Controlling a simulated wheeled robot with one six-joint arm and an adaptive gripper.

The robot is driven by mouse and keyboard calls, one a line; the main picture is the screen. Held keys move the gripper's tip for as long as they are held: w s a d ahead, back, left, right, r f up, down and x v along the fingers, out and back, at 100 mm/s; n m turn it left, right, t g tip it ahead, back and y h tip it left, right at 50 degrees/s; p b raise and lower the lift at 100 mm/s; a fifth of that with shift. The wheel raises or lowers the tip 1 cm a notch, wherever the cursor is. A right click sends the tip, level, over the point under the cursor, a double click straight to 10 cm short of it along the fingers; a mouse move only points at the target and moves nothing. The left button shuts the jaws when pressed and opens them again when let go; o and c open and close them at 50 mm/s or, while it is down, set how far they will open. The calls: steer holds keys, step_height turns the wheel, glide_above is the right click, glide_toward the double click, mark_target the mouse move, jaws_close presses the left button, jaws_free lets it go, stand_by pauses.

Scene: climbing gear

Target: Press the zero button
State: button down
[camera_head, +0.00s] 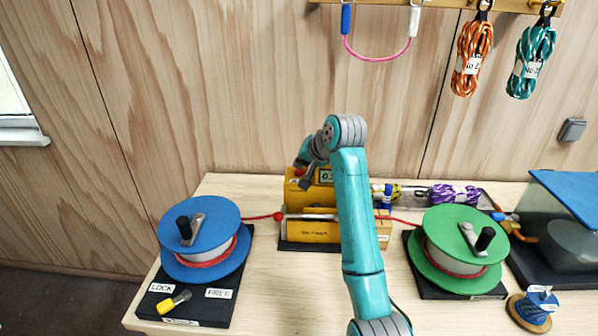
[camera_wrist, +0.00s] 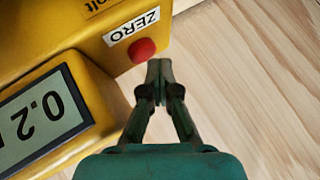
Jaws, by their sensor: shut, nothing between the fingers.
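The zero button is a round red button (camera_wrist: 142,50) on a yellow device, next to a white label reading ZERO (camera_wrist: 133,26) in the wrist view. In the head view the yellow device (camera_head: 313,231) stands at the back middle of the bench, partly hidden by my arm. Its display (camera_wrist: 40,115) reads about 0.2, with part cut off. My gripper (camera_wrist: 159,66) is shut and empty, its fingertips just beside the button in the wrist view. Whether they touch it I cannot tell. In the head view my gripper (camera_head: 306,180) is small at the device's top left.
A blue reel (camera_head: 200,222) stands to the left and a green reel (camera_head: 465,240) to the right, with a red cord running from each toward the device. A yellow lever (camera_head: 173,303) is front left. Coiled ropes (camera_head: 474,55) hang above right. The bench front is mostly clear.

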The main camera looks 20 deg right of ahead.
mark_target(302, 172)
steer(key=shift+s+d+r, duration=0.1)
steer(key=shift+d+r, duration=0.15)
steer(key=shift+r, duration=0.45)
steer(key=shift+d+r, duration=0.2)
steer(key=shift+r, duration=0.45)
steer(key=shift+a+r, duration=0.1)
steer(key=shift+r, duration=0.5)
steer(key=shift+a, duration=0.1)
steer(key=shift+a+r, duration=0.1)
